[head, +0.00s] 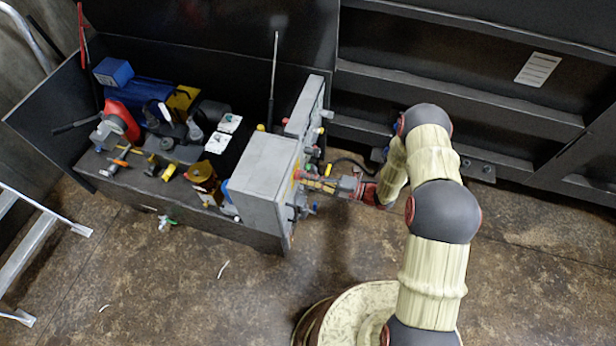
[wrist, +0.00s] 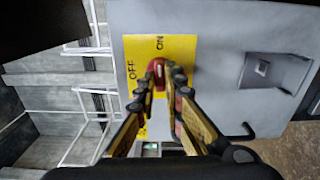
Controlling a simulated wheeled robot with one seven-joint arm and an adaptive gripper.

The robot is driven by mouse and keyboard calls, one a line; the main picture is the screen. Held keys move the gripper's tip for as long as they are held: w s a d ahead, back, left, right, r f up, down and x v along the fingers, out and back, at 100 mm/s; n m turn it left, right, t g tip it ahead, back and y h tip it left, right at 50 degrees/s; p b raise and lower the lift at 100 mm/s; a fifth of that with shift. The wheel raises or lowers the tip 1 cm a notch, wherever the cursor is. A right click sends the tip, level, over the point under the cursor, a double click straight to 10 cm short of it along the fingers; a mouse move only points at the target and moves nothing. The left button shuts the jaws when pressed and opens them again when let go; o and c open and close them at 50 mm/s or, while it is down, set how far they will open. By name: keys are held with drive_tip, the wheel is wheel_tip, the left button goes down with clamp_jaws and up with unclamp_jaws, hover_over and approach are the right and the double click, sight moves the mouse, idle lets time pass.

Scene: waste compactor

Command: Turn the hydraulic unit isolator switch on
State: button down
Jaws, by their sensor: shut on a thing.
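The isolator switch is a red knob (wrist: 156,72) on a yellow plate (wrist: 186,47) marked OFF and ON, on the face of a grey cabinet (wrist: 215,25). In the wrist view the picture is turned, with ON above the knob and OFF to its left. My gripper (wrist: 163,79) is shut on the red knob, one finger on each side. The fingers hide the lower part of the knob, so I cannot tell its exact angle.
A grey bracket (wrist: 275,72) and a black hook (wrist: 240,132) stick out near the plate. In the head view, the open hydraulic unit with a blue motor (head: 150,92) lies left of the cabinet. A ladder (head: 45,235) stands far left. Floor in front is mostly clear.

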drive_tip(key=shift+m, duration=0.4)
drive_tip(key=c, duration=2)
unclamp_jaws()
drive_tip(key=shift+c, duration=0.2)
drive_tip(key=shift+o, duration=0.7)
drive_tip(key=shift+d, duration=0.1)
drive_tip(key=v, duration=1.1)
drive_tip(key=shift+s+d, duration=0.15)
drive_tip(key=shift+d, duration=0.25)
